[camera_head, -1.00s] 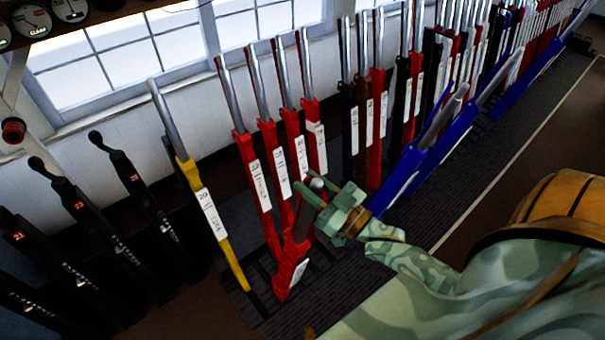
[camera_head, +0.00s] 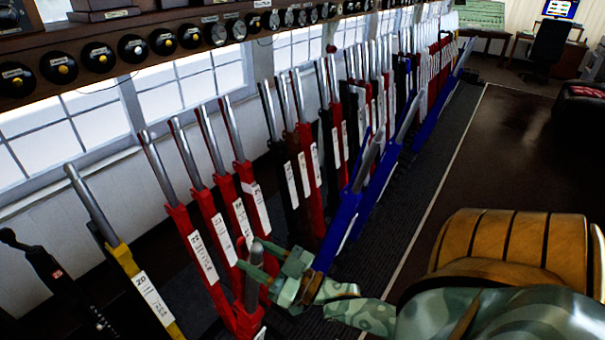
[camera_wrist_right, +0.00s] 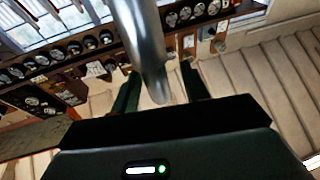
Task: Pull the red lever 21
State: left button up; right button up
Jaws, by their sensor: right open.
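A red lever with a bare metal handle (camera_head: 252,291) leans out of the row towards me; its red lower part (camera_head: 248,323) is cut by the bottom edge in the head view. I cannot read its number. My right gripper (camera_head: 257,263) is at the top of this handle, with its jaws open. In the right wrist view, the metal handle (camera_wrist_right: 143,45) passes between the two spread fingers (camera_wrist_right: 158,82); I cannot tell whether it touches either. Several upright red levers (camera_head: 193,230) with white labels stand just behind. My left gripper is not in view.
Blue levers (camera_head: 349,215) lean out just right of my gripper. A shelf with round dials (camera_head: 132,48) runs above. The floor (camera_head: 478,165) at right is open.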

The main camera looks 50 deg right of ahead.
jog(key=b+v, duration=0.3)
jog(key=v, duration=1.3)
jog(key=shift+s+a, duration=0.2)
jog(key=shift+s, duration=0.3)
jog(key=s+d+f+g+h, duration=0.2)
jog(key=f, duration=0.5)
jog(key=s+d+f+g+h+b, duration=0.1)
jog(key=s+f+g, duration=0.2)
jog(key=f, duration=0.5)
jog(key=s+d+f+g+h, duration=0.2)
jog(key=f, duration=0.5)
jog(key=s+a+f+g+h+b, duration=0.1)
jog(key=s+f+g+b, duration=0.15)
jog(key=s+f, duration=0.5)
jog(key=s+a+f+g+b, duration=0.15)
jog(key=s+f+g, duration=0.25)
jog(key=f, duration=0.6)
jog(key=s+f+g+h+b, duration=0.1)
jog(key=s+f+g+b, duration=0.1)
jog(key=s+f+g, duration=0.45)
jog(key=s+a+f+b, duration=0.2)
jog(key=a+f+b, duration=0.2)
jog(key=a+f, duration=0.45)
jog(key=w+a+f+y+b, duration=0.1)
jog(key=w+f, duration=0.3)
jog(key=w, duration=0.3)
jog(key=shift+a+f+t+b, duration=0.2)
jog(key=shift+a+t+b, duration=0.15)
jog(key=shift+a+t, duration=0.05)
